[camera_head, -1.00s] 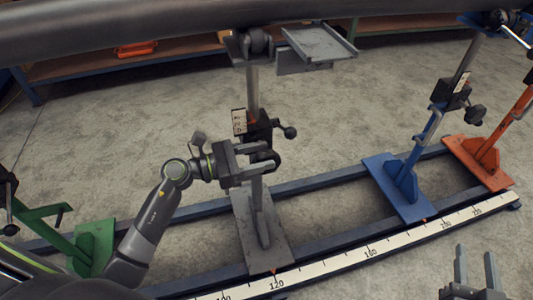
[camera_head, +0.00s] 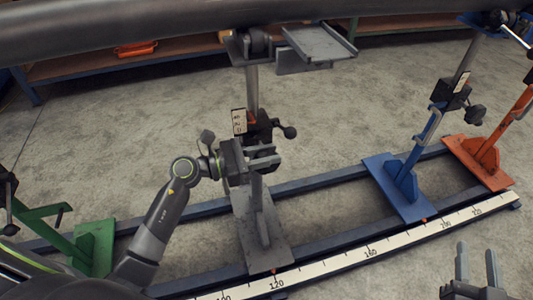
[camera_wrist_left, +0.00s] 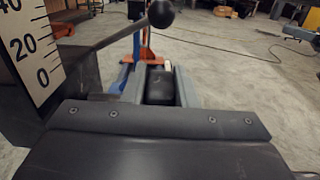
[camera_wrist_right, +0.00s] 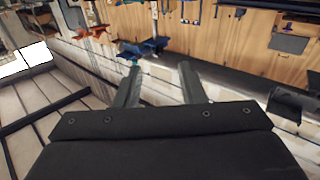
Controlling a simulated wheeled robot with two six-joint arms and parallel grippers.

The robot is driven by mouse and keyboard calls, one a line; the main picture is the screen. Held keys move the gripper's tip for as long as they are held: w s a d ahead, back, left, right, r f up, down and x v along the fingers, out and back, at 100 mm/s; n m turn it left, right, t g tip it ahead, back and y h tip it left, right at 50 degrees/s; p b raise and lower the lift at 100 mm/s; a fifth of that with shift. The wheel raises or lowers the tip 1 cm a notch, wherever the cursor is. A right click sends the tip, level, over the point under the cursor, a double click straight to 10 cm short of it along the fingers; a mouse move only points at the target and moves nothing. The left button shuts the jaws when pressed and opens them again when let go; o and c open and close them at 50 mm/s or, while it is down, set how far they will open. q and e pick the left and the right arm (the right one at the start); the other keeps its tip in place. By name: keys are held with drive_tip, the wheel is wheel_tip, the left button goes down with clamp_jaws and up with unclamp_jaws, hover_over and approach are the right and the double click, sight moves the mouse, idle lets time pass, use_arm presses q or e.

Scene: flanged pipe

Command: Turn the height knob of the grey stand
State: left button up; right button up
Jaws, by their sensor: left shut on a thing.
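The grey stand (camera_head: 270,240) stands upright on the rail, with a black clamp block, a small scale plate (camera_head: 239,122) and a ball-ended lever (camera_head: 289,132) on its post. My left gripper (camera_head: 272,157) is at the stand just below the block. In the left wrist view its fingers are shut on a black knob (camera_wrist_left: 160,88), and the scale (camera_wrist_left: 30,45) and lever ball (camera_wrist_left: 161,13) show close by. In the head view the gripper mostly hides the knob. My right gripper (camera_head: 476,265) is open and empty at the lower right, away from the stands.
A large dark pipe (camera_head: 150,28) runs across the top above the stands. A blue stand (camera_head: 402,190) and an orange stand (camera_head: 482,165) are to the right, a green stand (camera_head: 95,245) to the left. A white ruler (camera_head: 345,258) lies along the front rail.

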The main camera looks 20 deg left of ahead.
use_arm(q)
drive_tip(key=shift+r+y+p, duration=0.1)
drive_tip(key=shift+y+p, duration=0.3)
drive_tip(key=shift+p, duration=0.55)
drive_tip(key=shift+w+d+g+y+p, duration=0.15)
drive_tip(key=shift+g+y+p, duration=0.2)
drive_tip(key=shift+p, duration=0.4)
use_arm(e)
drive_tip(key=s+a+f+g+y, duration=0.1)
drive_tip(key=s+a+f+g, duration=0.1)
drive_tip(key=s+f+g, duration=0.5)
drive_tip(key=s+a+f+g+y, duration=0.1)
drive_tip(key=s+f+g+y, duration=0.1)
drive_tip(key=s+f+g, duration=0.4)
wheel_tip(320, 180, down, 4)
drive_tip(key=shift+s+a+f+m+g, duration=0.1)
drive_tip(key=shift+s+a+m+g, duration=0.25)
drive_tip(key=shift+s, duration=0.3)
use_arm(q)
drive_tip(key=o, duration=1)
drive_tip(key=v, duration=1.7)
drive_tip(key=shift+a, duration=0.25)
